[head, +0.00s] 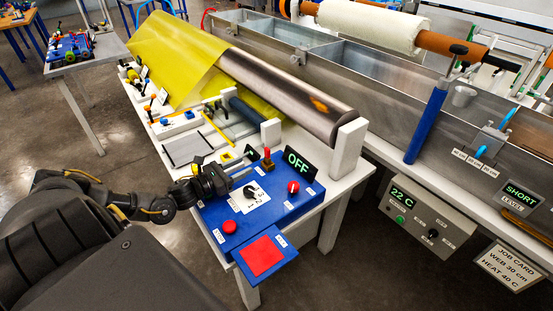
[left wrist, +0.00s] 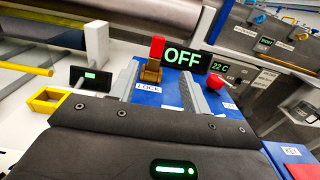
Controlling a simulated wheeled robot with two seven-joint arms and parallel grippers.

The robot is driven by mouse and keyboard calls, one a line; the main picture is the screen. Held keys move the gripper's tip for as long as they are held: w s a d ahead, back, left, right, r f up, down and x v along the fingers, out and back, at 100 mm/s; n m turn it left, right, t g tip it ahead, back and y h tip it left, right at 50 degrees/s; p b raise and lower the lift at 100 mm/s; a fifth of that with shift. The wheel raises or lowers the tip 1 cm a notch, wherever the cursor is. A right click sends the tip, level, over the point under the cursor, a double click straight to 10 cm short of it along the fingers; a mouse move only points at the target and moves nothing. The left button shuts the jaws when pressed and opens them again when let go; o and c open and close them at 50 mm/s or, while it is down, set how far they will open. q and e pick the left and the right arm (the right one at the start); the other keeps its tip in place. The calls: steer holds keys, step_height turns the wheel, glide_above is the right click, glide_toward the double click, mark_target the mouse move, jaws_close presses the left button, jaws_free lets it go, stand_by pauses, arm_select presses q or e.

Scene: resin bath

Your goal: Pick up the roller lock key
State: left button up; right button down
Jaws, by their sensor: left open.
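The roller lock key has a red grip (head: 267,154) and stands upright in a brass-coloured lock base on the blue control panel (head: 240,205). In the left wrist view the red key (left wrist: 157,47) shows ahead, between the lines of my two fingers, behind a LOCK label. My left gripper (head: 244,169) is open, low over the panel, left of the key in the head view. Its two grey fingers (left wrist: 160,85) are spread with nothing held between them. Whether the fingertips reach alongside the key is hard to tell. My right gripper is not in view.
An OFF display (head: 299,162) stands just behind the key. A red knob (head: 293,187), a dial (head: 250,193) and a red button (head: 229,227) are on the panel. A white post (head: 347,148) and the large roller (head: 290,95) are behind.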

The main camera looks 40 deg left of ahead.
mark_target(266, 154)
arm_select(q)
steer(key=shift+w+f, duration=0.4)
steer(key=shift+w, duration=0.15)
steer(key=shift+w+d+r, duration=0.15)
steer(key=shift+w+r, duration=0.15)
steer(key=shift+w, duration=0.1)
steer(key=x, duration=0.4)
steer(key=shift+f+p, duration=0.1)
steer(key=shift+p, duration=0.25)
steer(key=shift+w, duration=0.25)
steer(key=shift+w+d, duration=0.15)
steer(key=shift+w, duration=0.25)
steer(key=p+x, duration=0.1)
steer(key=x, duration=0.3)
steer(key=shift+w+p, duration=0.2)
steer(key=shift+p, duration=0.1)
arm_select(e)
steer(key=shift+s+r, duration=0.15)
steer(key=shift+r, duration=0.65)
arm_select(q)
jaws_close()
